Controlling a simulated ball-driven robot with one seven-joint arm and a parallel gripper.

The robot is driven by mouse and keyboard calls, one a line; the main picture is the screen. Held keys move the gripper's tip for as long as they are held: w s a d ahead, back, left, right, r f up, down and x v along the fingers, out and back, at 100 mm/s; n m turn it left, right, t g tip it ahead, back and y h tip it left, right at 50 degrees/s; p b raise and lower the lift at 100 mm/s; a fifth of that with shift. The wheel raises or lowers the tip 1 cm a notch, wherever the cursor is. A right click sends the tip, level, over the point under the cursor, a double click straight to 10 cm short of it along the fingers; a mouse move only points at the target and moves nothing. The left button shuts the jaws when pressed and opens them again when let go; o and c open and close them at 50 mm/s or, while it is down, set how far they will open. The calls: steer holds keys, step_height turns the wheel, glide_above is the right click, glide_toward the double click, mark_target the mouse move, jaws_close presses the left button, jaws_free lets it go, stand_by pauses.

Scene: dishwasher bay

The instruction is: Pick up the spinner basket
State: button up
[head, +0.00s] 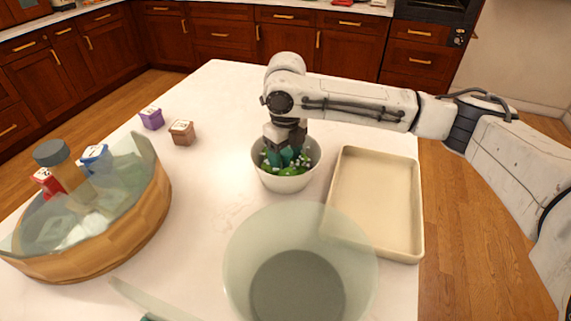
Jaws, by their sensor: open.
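My gripper (287,157) points down with its teal fingertips inside the rim of a small white bowl (286,183) in the middle of the white table. The bowl holds green leaves and small pale flowers. My gripper is open; the leaves partly hide its fingertips, and I cannot tell if they touch anything. A large translucent bowl (240,262) with a dark grey bottom stands nearer, in front of the white bowl. No label shows which vessel is the spinner basket; the translucent bowl may be it.
A cream tray (376,205) lies right of the white bowl. A wooden bowl (130,235) at left holds glassy pieces, with red and blue boxes showing there. The table's back middle is clear.

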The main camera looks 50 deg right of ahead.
steer(key=shift+f, duration=1.3)
steer(key=shift+c, duration=0.4)
jaws_close()
steer(key=shift+r, duration=0.1)
